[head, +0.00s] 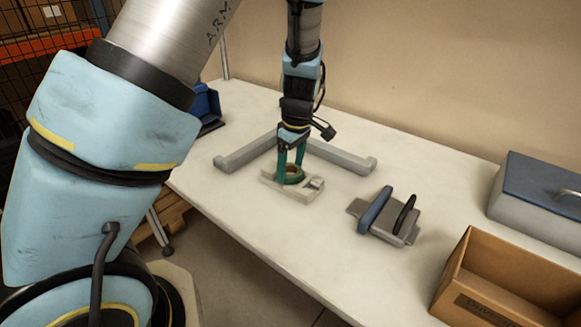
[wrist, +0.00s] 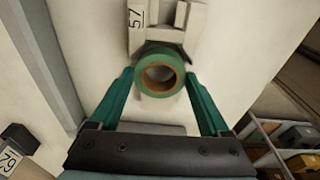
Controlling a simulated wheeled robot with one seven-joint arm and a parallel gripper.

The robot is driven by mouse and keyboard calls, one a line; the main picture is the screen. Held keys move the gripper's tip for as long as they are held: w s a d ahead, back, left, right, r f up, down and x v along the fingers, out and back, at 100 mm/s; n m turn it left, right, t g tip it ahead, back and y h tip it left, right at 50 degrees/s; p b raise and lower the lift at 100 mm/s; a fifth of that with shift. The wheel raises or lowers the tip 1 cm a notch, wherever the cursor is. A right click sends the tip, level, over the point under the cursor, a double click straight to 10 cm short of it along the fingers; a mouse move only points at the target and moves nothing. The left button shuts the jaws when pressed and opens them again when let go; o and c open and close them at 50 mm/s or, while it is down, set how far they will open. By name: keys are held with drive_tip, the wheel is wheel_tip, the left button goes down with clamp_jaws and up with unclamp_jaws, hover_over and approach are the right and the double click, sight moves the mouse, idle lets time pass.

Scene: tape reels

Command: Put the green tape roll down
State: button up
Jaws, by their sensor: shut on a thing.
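The green tape roll (head: 292,176) has a brown core and shows ring-end on in the wrist view (wrist: 146,84). My gripper (head: 289,167) points down with its green fingers on either side of the roll, shut on it; the fingers also show in the wrist view (wrist: 160,74). A pale block-like holder (head: 303,193) lies on the table below the roll. In the wrist view the holder (wrist: 185,42) carries a label reading 57, and the roll overlaps its near end. I cannot tell whether the roll touches the holder.
Grey rails (head: 343,158) form a corner on the white table (head: 330,250) behind the holder. To the right are a grey fixture with blue and black upright parts (head: 377,212), a cardboard box (head: 505,285) and a blue-lidded grey box (head: 540,195). The table's front stretch is clear.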

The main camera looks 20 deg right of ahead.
drive_tip(key=shift+f, duration=0.55)
drive_tip(key=shift+f, duration=0.15)
drive_tip(key=shift+f, duration=0.15)
drive_tip(key=o, duration=1.2)
drive_tip(key=r, duration=0.4)
drive_tip(key=s+r+b, duration=0.1)
drive_tip(key=r, duration=0.3)
drive_tip(key=r+b, duration=0.1)
drive_tip(key=r, duration=0.3)
drive_tip(key=shift+s+d+r, duration=0.15)
drive_tip(key=shift+d+r, duration=0.15)
drive_tip(key=shift+d, duration=0.05)
